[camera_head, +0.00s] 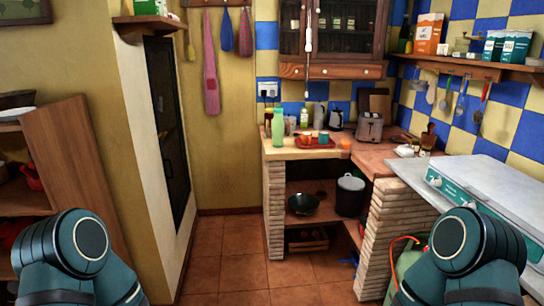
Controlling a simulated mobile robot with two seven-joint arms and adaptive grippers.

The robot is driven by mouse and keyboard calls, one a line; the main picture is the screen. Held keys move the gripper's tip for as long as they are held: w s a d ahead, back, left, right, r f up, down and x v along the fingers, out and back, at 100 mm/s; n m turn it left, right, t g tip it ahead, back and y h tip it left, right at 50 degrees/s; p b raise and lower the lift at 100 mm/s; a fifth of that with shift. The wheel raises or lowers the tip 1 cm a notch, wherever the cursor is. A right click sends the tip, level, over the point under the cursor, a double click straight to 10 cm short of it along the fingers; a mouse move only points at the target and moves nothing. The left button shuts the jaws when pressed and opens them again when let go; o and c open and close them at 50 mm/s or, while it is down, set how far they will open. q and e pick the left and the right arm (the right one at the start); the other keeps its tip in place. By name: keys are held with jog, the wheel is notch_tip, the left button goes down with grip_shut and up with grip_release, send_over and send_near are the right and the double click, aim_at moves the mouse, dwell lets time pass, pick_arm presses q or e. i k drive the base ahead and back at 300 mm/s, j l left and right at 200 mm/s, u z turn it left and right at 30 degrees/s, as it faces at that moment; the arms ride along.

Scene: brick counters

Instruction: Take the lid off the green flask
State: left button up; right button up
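The green flask (278,128) stands upright on the front left part of the far brick counter (300,153). Its top looks a similar green to its body, and it is too small here to make out the lid's edge. Neither of my grippers is in view. Only teal links of my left arm show at the bottom left and of my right arm at the bottom right, both far from the flask.
Close to the flask stand a red tray (315,143) with cups, several bottles, a kettle (336,118) and a toaster (369,129). A wooden cabinet (331,70) hangs above. The tiled floor (230,260) ahead is clear.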

aim_at(278, 109)
jog(key=i, duration=1.5)
